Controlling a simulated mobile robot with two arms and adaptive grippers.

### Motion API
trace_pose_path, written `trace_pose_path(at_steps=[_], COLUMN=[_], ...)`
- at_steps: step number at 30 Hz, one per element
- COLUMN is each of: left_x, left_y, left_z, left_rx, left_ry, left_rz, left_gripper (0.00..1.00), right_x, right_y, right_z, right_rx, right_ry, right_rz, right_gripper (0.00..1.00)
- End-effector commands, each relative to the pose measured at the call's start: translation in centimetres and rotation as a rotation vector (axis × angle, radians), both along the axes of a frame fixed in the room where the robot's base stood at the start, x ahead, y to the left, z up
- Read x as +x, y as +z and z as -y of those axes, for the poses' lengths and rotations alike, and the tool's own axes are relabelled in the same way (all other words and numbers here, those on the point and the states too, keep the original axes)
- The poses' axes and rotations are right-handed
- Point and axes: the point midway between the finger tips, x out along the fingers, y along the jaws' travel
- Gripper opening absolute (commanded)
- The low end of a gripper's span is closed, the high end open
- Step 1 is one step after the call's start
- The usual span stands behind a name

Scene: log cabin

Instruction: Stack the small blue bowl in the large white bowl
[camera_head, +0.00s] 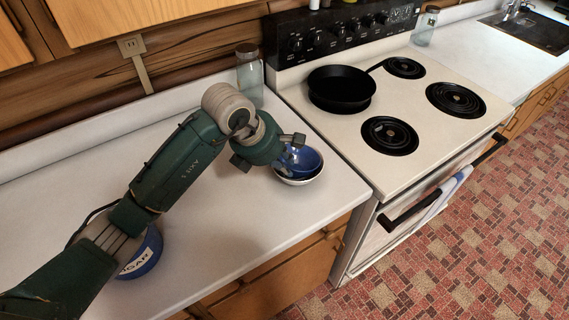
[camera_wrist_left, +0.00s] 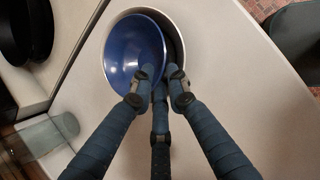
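The small blue bowl (camera_head: 309,161) is inside the large white bowl (camera_head: 300,182) on the counter, beside the stove. In the left wrist view, the blue bowl (camera_wrist_left: 130,50) is tilted and off to the left within the white bowl (camera_wrist_left: 181,50), leaving a dark gap at right. My left gripper (camera_head: 291,152) is at the bowls' near left side. In the left wrist view its fingertips (camera_wrist_left: 158,82) straddle the blue bowl's rim and look closed on it; the exact contact is partly hidden. My right gripper is not in view.
A glass jar (camera_head: 249,75) stands behind my arm. A blue sugar container (camera_head: 146,254) sits at left, partly hidden by my arm. The stove (camera_head: 420,110) holds a black pan (camera_head: 341,88). The counter in front of the bowls (camera_head: 250,230) is clear to its edge.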

Motion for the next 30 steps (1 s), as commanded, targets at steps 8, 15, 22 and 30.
trace_pose_path(at_steps=[8,15,22,30], left_x=[-1.9,-3.2,-3.7,-3.6], left_y=[5.7,9.3,10.4,10.4], left_z=[-2.3,-3.6,-3.9,-3.9], left_rx=[0.0,0.0,-0.001,-0.001], left_ry=[-0.001,0.0,-0.001,-0.001], left_rz=[0.012,0.007,0.003,0.003], left_gripper=[0.14,0.14,0.14,0.14], right_x=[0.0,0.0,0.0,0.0], right_y=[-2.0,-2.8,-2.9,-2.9], right_z=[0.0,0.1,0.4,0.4], right_rx=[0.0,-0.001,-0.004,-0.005], right_ry=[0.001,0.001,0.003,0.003], right_rz=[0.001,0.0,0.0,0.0], right_gripper=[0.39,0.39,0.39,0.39])
